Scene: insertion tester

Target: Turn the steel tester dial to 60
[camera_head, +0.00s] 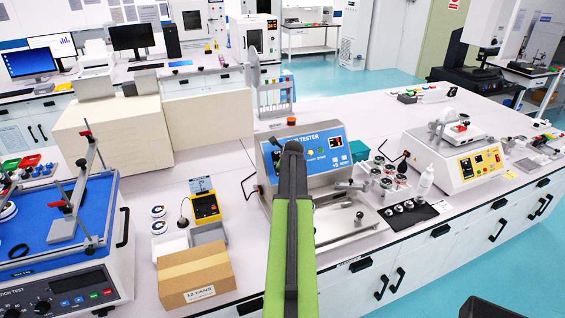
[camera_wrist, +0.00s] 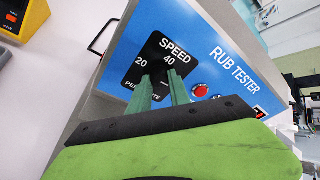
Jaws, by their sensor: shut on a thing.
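The rub tester (camera_head: 338,132) has a blue sloping front panel and stands on the bench in the head view. In the wrist view its panel (camera_wrist: 222,62) carries a black SPEED plate (camera_wrist: 148,48) with 20 and 40 readable. My gripper (camera_wrist: 160,80) reaches down to this plate, with its two greenish fingers shut on the dial. The dial itself is mostly hidden between the fingers, so its pointer cannot be read. In the head view my arm covers the dial and my gripper.
A red button (camera_wrist: 200,91) sits right of the fingers on the panel. A cardboard box (camera_head: 194,272) and a yellow meter (camera_head: 205,207) stand left of the tester. A yellow-panelled machine (camera_head: 470,165) stands to the right. Jars (camera_head: 388,172) and a bottle (camera_head: 426,180) are between them.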

